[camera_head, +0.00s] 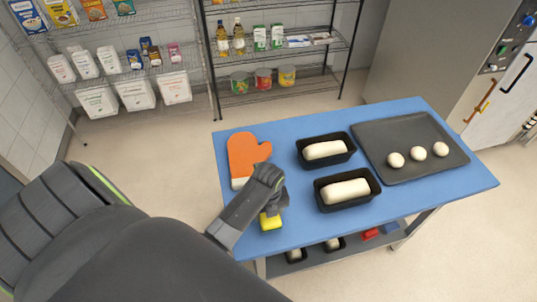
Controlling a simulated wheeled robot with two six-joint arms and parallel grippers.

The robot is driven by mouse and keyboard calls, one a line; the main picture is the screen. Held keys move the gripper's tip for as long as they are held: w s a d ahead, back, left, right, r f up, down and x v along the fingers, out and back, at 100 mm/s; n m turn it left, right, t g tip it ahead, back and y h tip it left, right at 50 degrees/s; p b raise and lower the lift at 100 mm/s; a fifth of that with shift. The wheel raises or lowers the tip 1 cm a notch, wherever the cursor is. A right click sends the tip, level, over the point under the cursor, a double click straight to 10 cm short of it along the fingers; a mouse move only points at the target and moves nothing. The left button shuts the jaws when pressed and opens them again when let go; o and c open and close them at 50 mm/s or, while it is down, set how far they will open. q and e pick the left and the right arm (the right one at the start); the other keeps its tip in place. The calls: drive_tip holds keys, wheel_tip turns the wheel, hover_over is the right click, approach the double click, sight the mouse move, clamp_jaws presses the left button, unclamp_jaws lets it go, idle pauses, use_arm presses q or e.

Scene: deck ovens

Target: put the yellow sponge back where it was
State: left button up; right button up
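The yellow sponge (270,222) is at the front left part of the blue table top (296,235), directly below my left gripper (270,208). The gripper's fingers reach down to the sponge and are mostly hidden by the gripper body, so I cannot tell whether they are closed on it. I also cannot tell whether the sponge touches the table. My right gripper is not in view.
An orange oven mitt (243,153) lies just behind my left gripper. Two black loaf tins (318,139) (372,182) with dough stand to the right. A dark tray (376,134) with three dough balls lies farther right. Bare blue surface lies along the front edge.

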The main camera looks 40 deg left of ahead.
use_arm(q)
wheel_tip(320, 180, down, 3)
drive_tip(key=shift+r, duration=0.1)
drive_tip(key=shift+s, duration=0.1)
drive_tip(key=o, duration=1.2)
drive_tip(key=shift+r, duration=0.5)
wheel_tip(320, 180, up, 10)
drive_tip(key=shift+f+b, duration=0.2)
drive_tip(key=shift+b, duration=0.4)
drive_tip(key=shift+r, duration=0.65)
